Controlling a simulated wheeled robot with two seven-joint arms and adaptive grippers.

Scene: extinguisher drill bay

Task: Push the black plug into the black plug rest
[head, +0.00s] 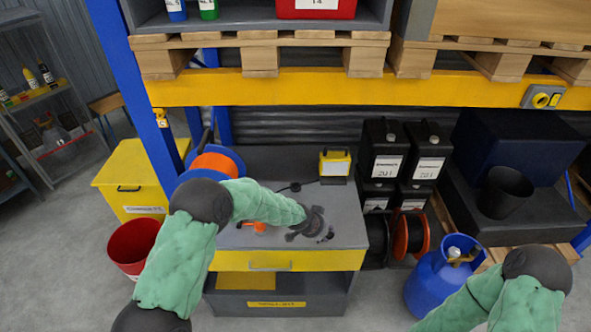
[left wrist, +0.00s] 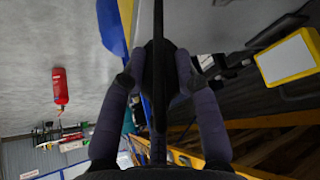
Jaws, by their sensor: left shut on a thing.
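My left gripper (head: 318,226) is low over the grey bench top, right of the middle. In the left wrist view its fingers (left wrist: 158,75) are shut on a dark, elongated thing, which looks like the black plug (left wrist: 158,50). In the head view the gripper hides most of it. A small black piece (head: 292,187) lies on the bench left of a yellow work lamp (head: 335,163); I cannot tell if it is the black plug rest. The lamp also shows in the left wrist view (left wrist: 286,57). My right forearm enters at lower right; its gripper is out of view.
The bench (head: 345,203) has an orange piece (head: 256,227) near its front edge and an orange and blue reel (head: 212,163) at its left. Black canisters (head: 383,150) stand to the right. A blue gas bottle (head: 430,285) stands on the floor. A yellow shelf beam (head: 330,88) crosses above.

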